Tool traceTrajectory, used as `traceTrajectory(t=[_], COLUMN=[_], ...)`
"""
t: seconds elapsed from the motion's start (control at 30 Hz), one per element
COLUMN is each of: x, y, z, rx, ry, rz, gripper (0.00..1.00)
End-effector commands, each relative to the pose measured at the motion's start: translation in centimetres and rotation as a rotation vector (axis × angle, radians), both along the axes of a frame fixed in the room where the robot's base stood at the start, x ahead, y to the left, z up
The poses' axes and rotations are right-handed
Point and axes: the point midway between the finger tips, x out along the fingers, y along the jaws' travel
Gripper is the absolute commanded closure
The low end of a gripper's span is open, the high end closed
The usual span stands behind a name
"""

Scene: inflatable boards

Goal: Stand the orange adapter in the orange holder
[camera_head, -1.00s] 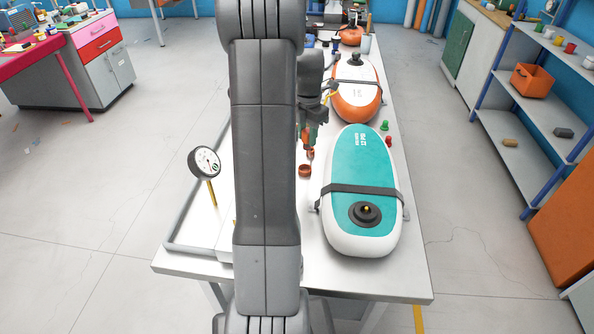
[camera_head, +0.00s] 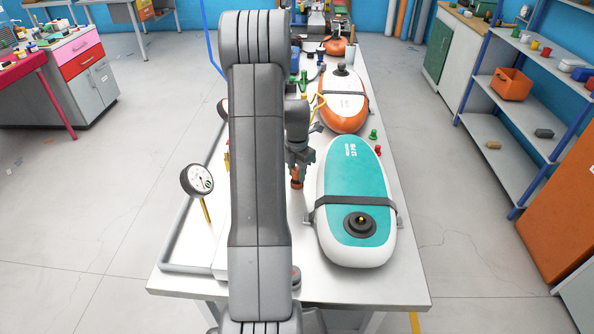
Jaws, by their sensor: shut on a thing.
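My gripper (camera_head: 298,166) points down over the white table, left of the teal-topped board, and is shut on the orange adapter (camera_head: 297,173). The adapter shows as a small upright orange piece below the fingers. The orange holder (camera_head: 297,186) is a short round cup just under it on the table. The two overlap in this view, so I cannot tell whether the adapter's lower end is inside the holder or just above it. My arm stands close on the left and covers part of the table.
The teal and white board (camera_head: 357,165) with a black strap lies right beside the holder. An orange and white board (camera_head: 343,105) lies behind it. Green (camera_head: 373,134) and red (camera_head: 378,150) caps stand at the right. A gauge (camera_head: 197,181) stands at the left.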

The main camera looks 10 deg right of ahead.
Motion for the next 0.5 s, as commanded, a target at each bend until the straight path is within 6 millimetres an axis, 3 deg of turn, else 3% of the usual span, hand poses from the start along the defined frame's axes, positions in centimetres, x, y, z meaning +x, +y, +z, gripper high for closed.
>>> traceTrajectory(t=[0.3,0.33,0.43,0.5], x=[0.03,0.03,0.03,0.03], y=[-0.01,-0.01,-0.01,-0.01], z=[-0.39,-0.38,-0.27,-0.26], rx=[0.0,0.0,0.0,0.0], ry=[-0.001,-0.001,-0.001,-0.001], rz=[0.0,0.0,0.0,0.0], gripper=[0.91,0.69,0.49,0.49])
